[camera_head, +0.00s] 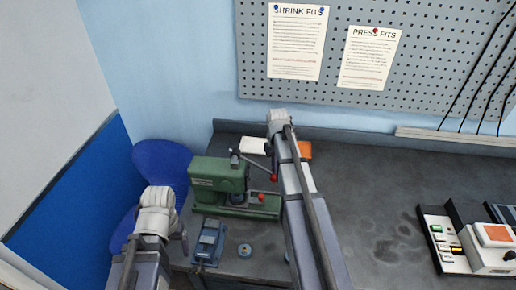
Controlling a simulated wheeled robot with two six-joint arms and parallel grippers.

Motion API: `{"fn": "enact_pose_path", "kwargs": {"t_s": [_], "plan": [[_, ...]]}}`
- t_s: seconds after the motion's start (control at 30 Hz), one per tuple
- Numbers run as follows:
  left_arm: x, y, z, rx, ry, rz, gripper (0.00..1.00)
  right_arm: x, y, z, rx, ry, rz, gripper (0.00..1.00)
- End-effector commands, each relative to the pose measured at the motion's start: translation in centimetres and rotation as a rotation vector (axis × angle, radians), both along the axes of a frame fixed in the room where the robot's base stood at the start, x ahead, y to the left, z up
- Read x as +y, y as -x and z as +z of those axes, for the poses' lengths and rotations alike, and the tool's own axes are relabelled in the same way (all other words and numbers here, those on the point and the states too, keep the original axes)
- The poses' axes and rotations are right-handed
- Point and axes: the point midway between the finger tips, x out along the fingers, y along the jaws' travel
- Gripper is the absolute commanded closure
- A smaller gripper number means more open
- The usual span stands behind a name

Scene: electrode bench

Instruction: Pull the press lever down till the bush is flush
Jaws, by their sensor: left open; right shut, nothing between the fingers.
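The green press (212,181) stands on the left part of the dark bench. Its grey lever (250,165) slants down to the right from a dark pivot at the top and ends in a red knob (273,178). My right gripper (269,149) is shut and empty above the knob, apart from it as far as I can see, and is largely hidden by my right arm. My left gripper (184,242) is open, low at the left beside the blue device, and mostly hidden. The bush under the ram is too small to make out.
A blue device (208,242) and a small round dark piece (245,250) sit in front of the press. A white sheet (253,145) and an orange item (305,150) lie behind. A control box (490,245) stands at right. The bench middle is clear.

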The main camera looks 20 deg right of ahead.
Motion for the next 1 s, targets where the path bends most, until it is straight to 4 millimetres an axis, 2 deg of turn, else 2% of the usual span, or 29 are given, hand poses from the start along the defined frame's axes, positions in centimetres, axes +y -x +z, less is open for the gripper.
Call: {"fn": "enact_pose_path", "kwargs": {"t_s": [0.7, 1.0], "plan": [[0.0, 0.0, -2.4, 0.000, 0.000, 0.000, 0.19, 1.2, -0.7, -2.4, 0.005, 0.007, 0.000, 1.00], [0.0, 0.0, -2.4, 0.000, 0.000, 0.000, 0.19, 1.3, -0.7, -2.4, 0.006, 0.008, 0.000, 1.00]]}}
